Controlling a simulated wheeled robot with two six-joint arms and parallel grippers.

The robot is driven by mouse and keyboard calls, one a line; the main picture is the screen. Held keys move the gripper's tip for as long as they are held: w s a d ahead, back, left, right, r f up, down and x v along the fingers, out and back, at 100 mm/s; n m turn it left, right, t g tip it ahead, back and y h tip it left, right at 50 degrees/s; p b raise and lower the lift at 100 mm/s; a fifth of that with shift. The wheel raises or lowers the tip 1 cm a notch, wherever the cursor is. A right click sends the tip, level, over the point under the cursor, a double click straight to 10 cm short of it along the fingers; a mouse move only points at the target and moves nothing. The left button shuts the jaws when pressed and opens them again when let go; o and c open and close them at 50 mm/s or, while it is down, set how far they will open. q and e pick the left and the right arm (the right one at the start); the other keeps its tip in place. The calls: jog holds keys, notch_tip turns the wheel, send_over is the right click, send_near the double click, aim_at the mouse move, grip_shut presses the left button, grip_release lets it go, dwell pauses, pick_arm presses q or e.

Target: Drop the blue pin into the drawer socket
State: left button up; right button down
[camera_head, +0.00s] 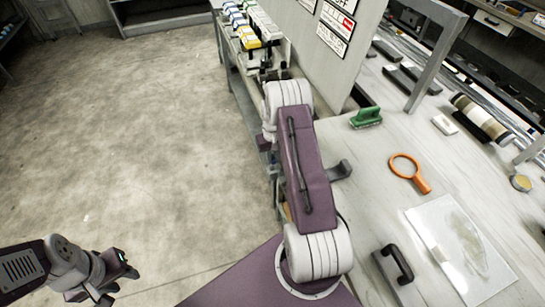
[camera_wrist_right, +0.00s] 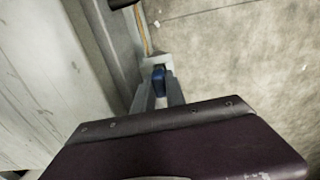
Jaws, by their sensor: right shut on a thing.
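In the right wrist view, my right gripper (camera_wrist_right: 158,92) is shut on the blue pin (camera_wrist_right: 159,79), which shows as a small dark blue piece between the two grey fingers. A pale grey block (camera_wrist_right: 155,61) lies just beyond the pin. I cannot tell whether this block is the drawer socket, or whether the pin touches it. In the head view my right arm hides the right gripper and the pin. My left gripper (camera_head: 115,283) is at the lower left of the head view, over the floor and away from the bench. Its finger gap is unclear.
The bench top (camera_head: 375,205) on the right holds a green-handled brush (camera_head: 366,117), an orange magnifier (camera_head: 409,173), a clear sheet (camera_head: 462,250) and a black handle (camera_head: 393,263). A sign panel (camera_head: 322,38) stands at the back. The concrete floor (camera_head: 140,120) on the left is clear.

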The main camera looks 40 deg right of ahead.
jog(key=shift+f+b, duration=0.6)
jog(key=shift+f, duration=0.45)
jog(key=c, duration=1.3)
grip_release()
notch_tip(320, 180, up, 9)
jog(key=shift+r, duration=0.1)
